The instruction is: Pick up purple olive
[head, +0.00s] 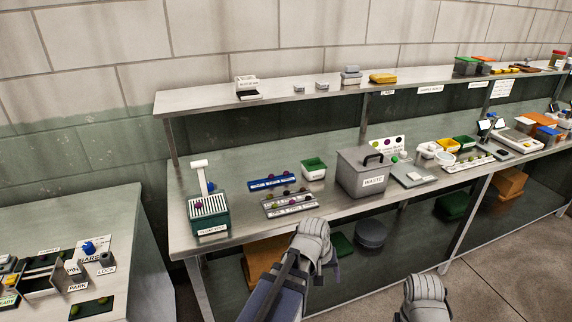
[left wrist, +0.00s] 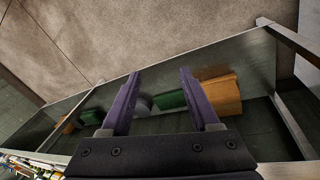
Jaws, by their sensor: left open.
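Small dark purple olives appear to lie on the silver tray (head: 290,207), together with lighter ones; they are too small to tell apart surely. A small purple spot (head: 197,204) also shows on the slatted top of the green sizer box (head: 208,222). My left gripper (head: 318,262) is in front of the bench edge, below and right of the silver tray, apart from any olive. In the left wrist view its two purple fingers (left wrist: 160,75) are spread with nothing between them. My right gripper (head: 428,300) is at the bottom of the head view, its fingertips unclear.
A blue tray (head: 272,182) lies behind the silver one. A green bin (head: 313,168) and a grey lidded waste box (head: 364,172) stand to the right. A shelf (head: 210,98) runs above the bench. Boxes (left wrist: 222,95) sit under it. A side table (head: 135,270) is at left.

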